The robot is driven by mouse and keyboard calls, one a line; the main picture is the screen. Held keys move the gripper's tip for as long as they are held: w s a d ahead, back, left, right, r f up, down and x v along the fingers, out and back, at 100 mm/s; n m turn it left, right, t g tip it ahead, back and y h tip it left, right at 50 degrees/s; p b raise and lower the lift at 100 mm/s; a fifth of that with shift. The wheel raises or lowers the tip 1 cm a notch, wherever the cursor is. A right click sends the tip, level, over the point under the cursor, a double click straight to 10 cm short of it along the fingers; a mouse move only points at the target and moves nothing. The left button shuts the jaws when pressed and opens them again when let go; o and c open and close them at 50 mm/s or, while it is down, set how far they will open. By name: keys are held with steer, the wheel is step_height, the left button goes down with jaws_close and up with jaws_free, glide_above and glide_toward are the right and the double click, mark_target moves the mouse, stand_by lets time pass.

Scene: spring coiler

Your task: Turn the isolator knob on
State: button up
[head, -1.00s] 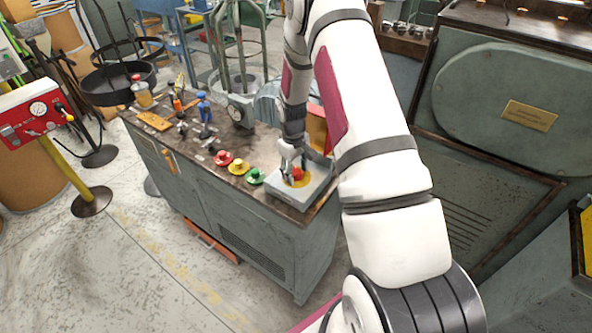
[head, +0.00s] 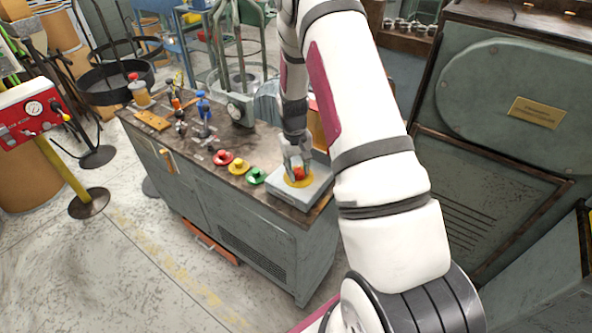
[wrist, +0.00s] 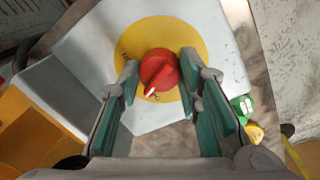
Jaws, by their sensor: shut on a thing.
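The isolator knob (wrist: 160,71) is red and round with a raised grip bar. It sits on a yellow disc (wrist: 203,45) on a pale grey box (wrist: 80,60). The knob's white pointer mark faces the bottom of the wrist view, close to small dark lettering; another small mark lies at the upper left. In the head view the knob (head: 299,174) shows at the right end of the bench, on the box (head: 312,192). My gripper (wrist: 160,76) reaches down from above, a finger on each side of the knob, and is shut on it. The gripper (head: 297,170) partly hides the knob in the head view.
Red (head: 223,158), yellow (head: 238,167) and green (head: 256,176) buttons stand in a row left of the box on the bench top (head: 185,150). An orange thing (wrist: 30,140) lies beside the box in the wrist view. Floor in front is clear.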

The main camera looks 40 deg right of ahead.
mark_target(296, 170)
steer(key=m+b, duration=0.1)
steer(key=m, duration=0.2)
steer(key=shift+w+f+m+b, duration=0.1)
steer(key=shift+m+b, duration=0.3)
steer(key=m+b, duration=0.1)
steer(key=m, duration=0.2)
steer(key=shift+m+b, duration=0.3)
steer(key=shift+b, duration=0.05)
steer(key=m+b, duration=0.1)
steer(key=m, duration=0.2)
steer(key=m+b, duration=0.1)
steer(key=m, duration=0.2)
steer(key=shift+g+y, duration=0.3)
steer(key=o, duration=1.1)
steer(key=shift+o, duration=0.2)
step_height(296, 170, up, 12)
steer(key=shift+w, duration=0.4)
